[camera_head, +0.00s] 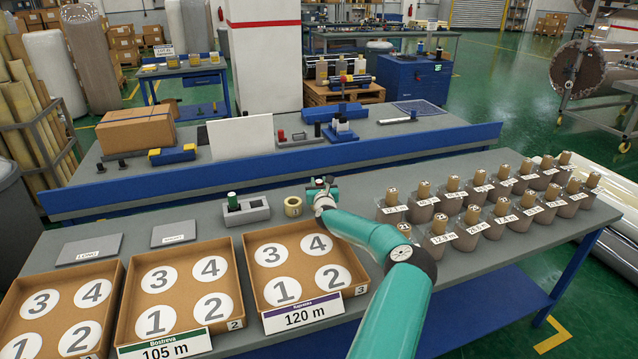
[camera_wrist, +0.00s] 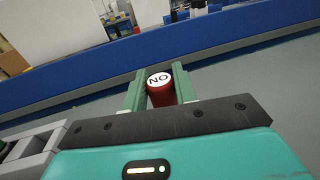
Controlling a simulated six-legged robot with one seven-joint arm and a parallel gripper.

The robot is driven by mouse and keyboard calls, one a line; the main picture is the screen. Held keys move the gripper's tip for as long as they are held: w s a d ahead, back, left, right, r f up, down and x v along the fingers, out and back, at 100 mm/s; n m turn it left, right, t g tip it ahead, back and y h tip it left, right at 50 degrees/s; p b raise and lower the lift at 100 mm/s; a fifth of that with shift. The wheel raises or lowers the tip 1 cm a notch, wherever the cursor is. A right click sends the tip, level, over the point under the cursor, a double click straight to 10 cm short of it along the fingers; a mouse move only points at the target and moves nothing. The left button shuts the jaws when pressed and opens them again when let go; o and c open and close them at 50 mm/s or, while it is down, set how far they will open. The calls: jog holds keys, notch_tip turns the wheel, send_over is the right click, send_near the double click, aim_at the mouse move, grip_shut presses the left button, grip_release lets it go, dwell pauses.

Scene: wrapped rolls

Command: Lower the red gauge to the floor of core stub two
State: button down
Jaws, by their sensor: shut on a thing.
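My gripper (camera_head: 322,186) is over the grey table, just right of the short cardboard ring marked 1 (camera_head: 293,207). In the wrist view its two green fingers (camera_wrist: 160,92) are shut on the red gauge (camera_wrist: 160,96), a red cylinder with a white top marked NO. The gauge looks about upright; its lower end is hidden behind my gripper body. I cannot make out core stub two in either view. In the head view my gripper and arm cover the spot right of ring 1.
A grey holder (camera_head: 246,212) with a green gauge (camera_head: 232,200) stands left of ring 1; it has an empty place. Numbered cardboard trays (camera_head: 254,285) lie in front. Several wrapped rolls (camera_head: 440,239) stand to the right. A blue rail (camera_head: 270,167) runs behind.

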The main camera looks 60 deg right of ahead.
jog(key=shift+f, duration=0.6)
dwell(0.3)
jog(key=c, duration=1)
grip_release()
jog(key=shift+c, duration=0.2)
jog(key=v, duration=1.3)
jog(key=shift+s+a, duration=0.25)
jog(key=shift+a, duration=0.1)
